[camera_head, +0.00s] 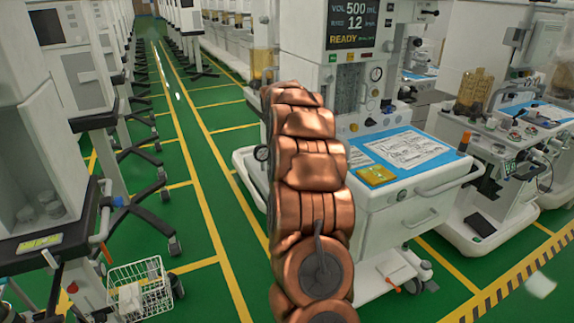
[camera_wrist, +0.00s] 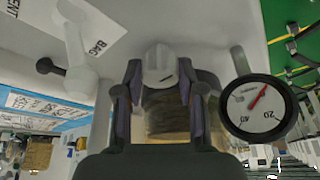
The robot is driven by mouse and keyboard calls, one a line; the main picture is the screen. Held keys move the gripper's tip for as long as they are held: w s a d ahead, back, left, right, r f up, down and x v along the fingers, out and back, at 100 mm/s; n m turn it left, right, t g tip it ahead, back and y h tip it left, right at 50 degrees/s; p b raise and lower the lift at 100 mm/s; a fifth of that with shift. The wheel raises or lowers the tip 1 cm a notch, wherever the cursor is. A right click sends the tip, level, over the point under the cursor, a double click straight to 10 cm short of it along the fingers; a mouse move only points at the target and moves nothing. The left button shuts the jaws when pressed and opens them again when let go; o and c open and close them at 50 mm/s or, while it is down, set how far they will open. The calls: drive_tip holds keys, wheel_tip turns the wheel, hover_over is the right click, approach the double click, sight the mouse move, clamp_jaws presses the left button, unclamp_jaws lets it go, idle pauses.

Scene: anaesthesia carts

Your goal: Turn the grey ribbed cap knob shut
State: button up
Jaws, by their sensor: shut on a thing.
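In the wrist view, a pale grey cap knob (camera_wrist: 158,62) with a small dark mark sits between the fingertips of my gripper (camera_wrist: 160,78). The two dark fingers stand on either side of the knob, and the gripper is shut on it. Ribs on the knob are too small to make out. In the head view my copper-coloured arm hides the knob and the gripper. The knob belongs to a white anaesthesia cart (camera_head: 385,215).
A round gauge (camera_wrist: 259,107) with a red needle is close to the right finger. A white elbow fitting (camera_wrist: 76,45) and a BAG label (camera_wrist: 96,32) are at left. A wire basket (camera_head: 140,290) stands on the green floor. The aisle (camera_head: 205,170) left of my arm is clear.

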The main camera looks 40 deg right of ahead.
drive_tip(key=o, duration=1.1)
drive_tip(key=shift+r, duration=0.1)
drive_tip(key=v, duration=1.2)
